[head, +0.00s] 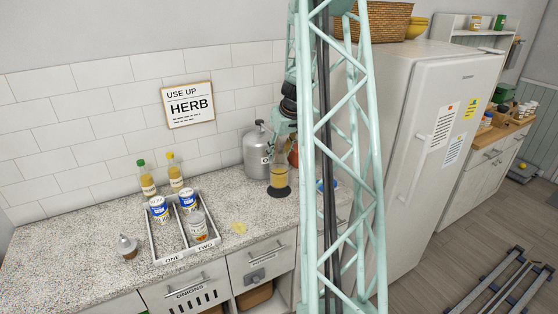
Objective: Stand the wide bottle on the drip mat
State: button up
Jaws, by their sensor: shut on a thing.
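The wide bottle (279,177) is upright, with pale amber contents, right of the grey metal canister. It is over the drip mat (279,193), a small dark round disc on the speckled counter. The bottle's base appears to be at the mat; I cannot tell whether it fully rests on it. My gripper (281,150) reaches down from above and is shut on the bottle's upper part. Its fingers are small and partly hidden in this view.
A grey canister (257,150) stands close behind and left of the bottle. A divided white tray (167,253) holds several jars and cans. Two yellow bottles (175,172) stand behind it. A small cone-topped jar (128,246) is at left.

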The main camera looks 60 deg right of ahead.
aim_at(279, 160)
jog(key=shift+f, duration=0.1)
jog(key=shift+f, duration=1.6)
jog(key=shift+f+b, duration=0.2)
jog(key=shift+b, duration=0.1)
jog(key=o, duration=1.4)
jog(key=shift+r+p, duration=0.25)
jog(key=shift+p, duration=0.1)
jog(key=v, duration=1.1)
jog(key=shift+s+r, duration=0.2)
jog(key=shift+r, duration=0.15)
